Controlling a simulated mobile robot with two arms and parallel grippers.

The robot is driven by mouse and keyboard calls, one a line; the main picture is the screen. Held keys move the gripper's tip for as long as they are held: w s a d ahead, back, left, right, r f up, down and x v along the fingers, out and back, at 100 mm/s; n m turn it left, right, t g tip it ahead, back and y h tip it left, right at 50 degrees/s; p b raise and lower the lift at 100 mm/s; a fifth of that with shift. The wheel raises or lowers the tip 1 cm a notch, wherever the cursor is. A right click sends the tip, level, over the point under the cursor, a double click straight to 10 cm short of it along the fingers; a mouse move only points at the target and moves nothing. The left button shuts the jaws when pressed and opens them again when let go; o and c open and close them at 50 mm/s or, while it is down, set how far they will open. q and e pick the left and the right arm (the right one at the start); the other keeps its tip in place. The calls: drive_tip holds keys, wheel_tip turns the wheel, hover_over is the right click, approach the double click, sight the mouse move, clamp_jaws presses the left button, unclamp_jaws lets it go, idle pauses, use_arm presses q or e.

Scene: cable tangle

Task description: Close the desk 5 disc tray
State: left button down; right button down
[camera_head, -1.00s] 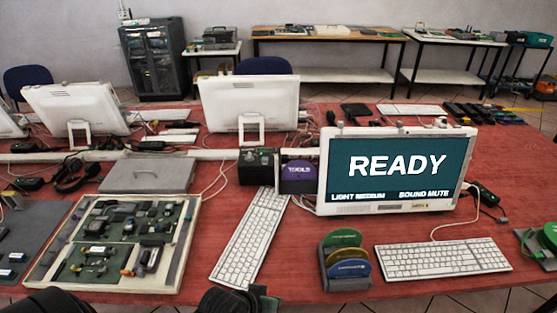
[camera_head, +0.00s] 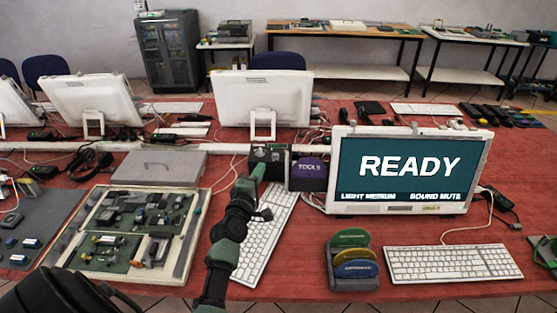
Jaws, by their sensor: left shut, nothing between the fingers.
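The white monitor (camera_head: 408,172) stands at the right of the red desk and its screen reads READY. Beside its left edge is a purple piece marked TOOLS (camera_head: 308,174) with a dark surround. I cannot tell whether it is a disc in an open tray. No desk number is readable. My left gripper (camera_head: 259,172) is at the end of the green and black arm rising from the bottom. It appears shut and empty, left of the purple piece and in front of a black box (camera_head: 268,158). I cannot tell whether it touches the box. My right gripper is not in view.
A disc stand (camera_head: 352,262) with several coloured discs and a white keyboard (camera_head: 452,263) lie in front of the monitor. Another keyboard (camera_head: 268,235) is partly behind my arm. A circuit board frame (camera_head: 187,253) is at left. Cables run behind.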

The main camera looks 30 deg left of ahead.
use_arm(q)
drive_tip(key=w+d+p, duration=0.1)
drive_tip(key=w+d, duration=0.1)
drive_tip(key=w, duration=0.5)
drive_tip(key=shift+w, duration=0.2)
drive_tip(key=shift+a+f, duration=0.1)
